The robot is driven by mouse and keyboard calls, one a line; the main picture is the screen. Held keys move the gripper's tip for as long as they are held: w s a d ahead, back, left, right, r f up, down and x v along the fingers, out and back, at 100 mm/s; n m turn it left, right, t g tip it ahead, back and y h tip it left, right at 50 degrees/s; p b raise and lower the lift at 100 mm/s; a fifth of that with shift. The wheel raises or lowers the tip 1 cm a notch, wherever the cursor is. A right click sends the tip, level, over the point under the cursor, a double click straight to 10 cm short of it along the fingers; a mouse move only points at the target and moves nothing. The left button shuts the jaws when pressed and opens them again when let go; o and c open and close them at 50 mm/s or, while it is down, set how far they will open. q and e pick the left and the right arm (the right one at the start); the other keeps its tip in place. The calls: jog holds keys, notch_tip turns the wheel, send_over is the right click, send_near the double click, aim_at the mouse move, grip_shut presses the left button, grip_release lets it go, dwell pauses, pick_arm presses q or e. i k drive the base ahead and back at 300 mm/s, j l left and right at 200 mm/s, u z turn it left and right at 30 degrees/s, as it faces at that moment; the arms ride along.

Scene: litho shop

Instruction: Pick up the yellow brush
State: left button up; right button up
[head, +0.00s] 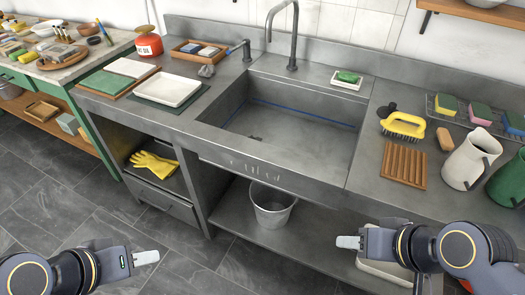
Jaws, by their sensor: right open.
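The yellow brush (405,122) has a looped yellow handle and dark bristles beneath. It lies on the steel counter to the right of the sink, behind a slatted wooden rack. My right gripper (348,242) is open and empty in front of the counter, lower in the picture and to the left of the brush, well apart from it. My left gripper (146,257) is at the lower left, far from the brush and touching nothing. Its fingers are seen edge-on, so their opening does not show.
The wooden rack (404,164), a tan block (445,139), a white jug (466,163) and a dark round item (386,110) stand close around the brush. Behind is a wire rack with sponges (481,114). The sink (290,125) is empty; a bucket (271,207) stands below.

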aim_at(389, 124)
jog(key=z, duration=1.3)
